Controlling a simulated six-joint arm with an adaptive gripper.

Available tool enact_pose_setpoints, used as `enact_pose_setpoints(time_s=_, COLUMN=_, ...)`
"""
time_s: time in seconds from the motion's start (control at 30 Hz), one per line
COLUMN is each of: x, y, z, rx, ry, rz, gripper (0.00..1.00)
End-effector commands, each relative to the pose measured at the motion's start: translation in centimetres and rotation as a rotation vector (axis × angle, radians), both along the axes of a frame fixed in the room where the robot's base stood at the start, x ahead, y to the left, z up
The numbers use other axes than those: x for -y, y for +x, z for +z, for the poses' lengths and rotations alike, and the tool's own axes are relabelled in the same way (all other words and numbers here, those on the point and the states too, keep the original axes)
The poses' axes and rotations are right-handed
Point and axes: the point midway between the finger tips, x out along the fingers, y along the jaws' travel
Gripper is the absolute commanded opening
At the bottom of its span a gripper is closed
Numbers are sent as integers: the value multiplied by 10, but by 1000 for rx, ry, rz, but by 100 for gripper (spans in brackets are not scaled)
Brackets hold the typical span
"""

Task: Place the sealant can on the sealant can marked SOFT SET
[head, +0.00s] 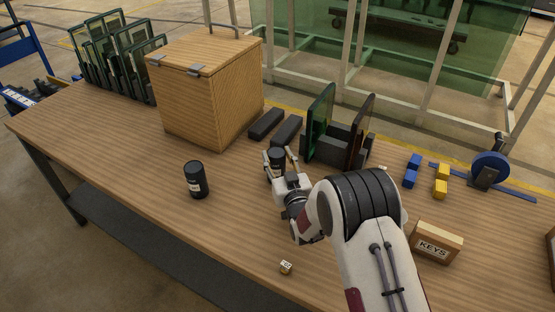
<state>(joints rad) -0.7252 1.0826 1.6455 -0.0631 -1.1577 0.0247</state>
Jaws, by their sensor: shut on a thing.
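A dark sealant can (195,180) with a light label stands upright on the wooden bench, left of my gripper; its label is too small to read. My gripper (279,164) is shut on another dark can (277,155), right of the standing can and in front of the black blocks. The gripper and wrist hide part of the held can. I cannot tell whether its base touches the bench. The two cans are apart, with bare bench between them.
A wooden box (208,90) with a lid stands behind the cans. Black blocks (287,131) and a rack with dark panes (338,145) stand behind my gripper. A small cube (286,267) lies near the front edge. A KEYS box (435,243) is at right.

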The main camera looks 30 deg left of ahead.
Motion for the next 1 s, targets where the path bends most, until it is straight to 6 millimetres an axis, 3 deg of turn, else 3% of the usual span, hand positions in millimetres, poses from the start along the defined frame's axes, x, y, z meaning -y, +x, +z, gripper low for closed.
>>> enact_pose_setpoints(time_s=0.7, x=-1, y=0, z=79, rx=4, ry=5, rz=0, gripper=0)
enact_pose_setpoints(time_s=1.0, x=0, y=0, z=96, rx=2, ry=4, rz=0, gripper=0)
